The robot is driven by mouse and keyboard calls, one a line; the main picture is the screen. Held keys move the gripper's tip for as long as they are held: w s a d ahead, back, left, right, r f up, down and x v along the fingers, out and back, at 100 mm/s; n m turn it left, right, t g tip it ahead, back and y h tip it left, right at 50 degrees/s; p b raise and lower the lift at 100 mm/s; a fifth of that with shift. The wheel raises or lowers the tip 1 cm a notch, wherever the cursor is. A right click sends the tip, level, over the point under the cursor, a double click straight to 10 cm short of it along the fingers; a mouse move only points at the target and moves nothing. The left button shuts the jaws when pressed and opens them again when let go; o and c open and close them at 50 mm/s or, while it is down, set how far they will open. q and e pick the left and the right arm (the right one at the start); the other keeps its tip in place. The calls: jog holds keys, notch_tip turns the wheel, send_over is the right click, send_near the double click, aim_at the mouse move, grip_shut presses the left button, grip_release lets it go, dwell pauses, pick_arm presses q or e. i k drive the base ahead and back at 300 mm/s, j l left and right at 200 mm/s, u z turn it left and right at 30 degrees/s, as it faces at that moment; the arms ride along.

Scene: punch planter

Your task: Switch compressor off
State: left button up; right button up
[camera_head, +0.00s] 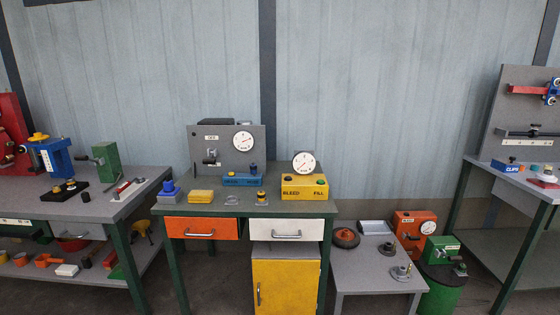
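No label in view that I can read says compressor. An orange-red box (408,224) with a white round gauge (428,227) stands at the lower right, and a small green unit (441,250) sits in front of it over a green drum (438,291). These may be the compressor, but I cannot tell for sure. Any switch on them is too small to make out. Neither of my grippers is in view.
A middle bench (229,209) holds a grey gauge panel (226,160) and a yellow BLEED/FILL box (304,188) with a gauge. A low grey table (372,272) stands beside the drum. Benches (112,207) and (536,187) flank left and right.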

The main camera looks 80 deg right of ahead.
aim_at(209, 161)
jog(key=z, duration=2.2)
jog(key=i+j+z, duration=0.1)
jog(key=i+j, duration=1)
